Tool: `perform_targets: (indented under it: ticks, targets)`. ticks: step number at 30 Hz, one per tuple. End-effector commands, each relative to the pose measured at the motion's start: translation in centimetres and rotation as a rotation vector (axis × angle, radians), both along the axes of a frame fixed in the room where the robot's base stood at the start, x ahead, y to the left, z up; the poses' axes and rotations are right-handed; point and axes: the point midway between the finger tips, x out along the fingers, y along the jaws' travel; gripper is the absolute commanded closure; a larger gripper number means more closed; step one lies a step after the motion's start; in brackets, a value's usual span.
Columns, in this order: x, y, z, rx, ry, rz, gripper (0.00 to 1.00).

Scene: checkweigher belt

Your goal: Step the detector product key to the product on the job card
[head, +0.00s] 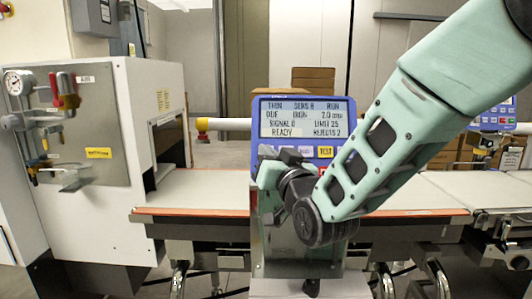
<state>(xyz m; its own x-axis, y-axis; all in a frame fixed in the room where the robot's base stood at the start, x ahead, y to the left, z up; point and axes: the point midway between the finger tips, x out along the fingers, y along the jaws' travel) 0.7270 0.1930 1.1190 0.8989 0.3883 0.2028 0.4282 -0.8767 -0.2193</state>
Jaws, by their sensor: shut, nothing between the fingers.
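The detector panel (257,112) is a blue-framed unit on a post at the belt, in the middle of the head view. Its lit screen (300,118) seems to read THIN, SENS 8, RUN, with READY in the bottom line; the small print is blurred. A yellow TEST key (326,152) shows below the screen at the right. My gripper (286,156) is shut and empty in front of the panel's lower left part. My wrist and gripper hide much of the key row, and I cannot tell whether a key is touched. I cannot make out a job card.
A conveyor belt (200,190) runs left and right behind my arm. A white cabinet (130,120) with a gauge and valves stands at the left. Another blue panel (492,118) is at the far right. Cardboard boxes (313,80) are stacked behind.

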Motion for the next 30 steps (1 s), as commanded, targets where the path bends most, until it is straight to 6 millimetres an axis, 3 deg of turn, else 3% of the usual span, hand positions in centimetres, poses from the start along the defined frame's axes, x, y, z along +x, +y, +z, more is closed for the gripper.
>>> perform_targets:
  ticks: [22, 30]
  targets:
    - [0.53, -0.04, -0.3, 0.0, 0.0, -0.001, 1.0]
    - [-0.14, -0.04, 0.09, 0.001, 0.0, -0.001, 1.0]
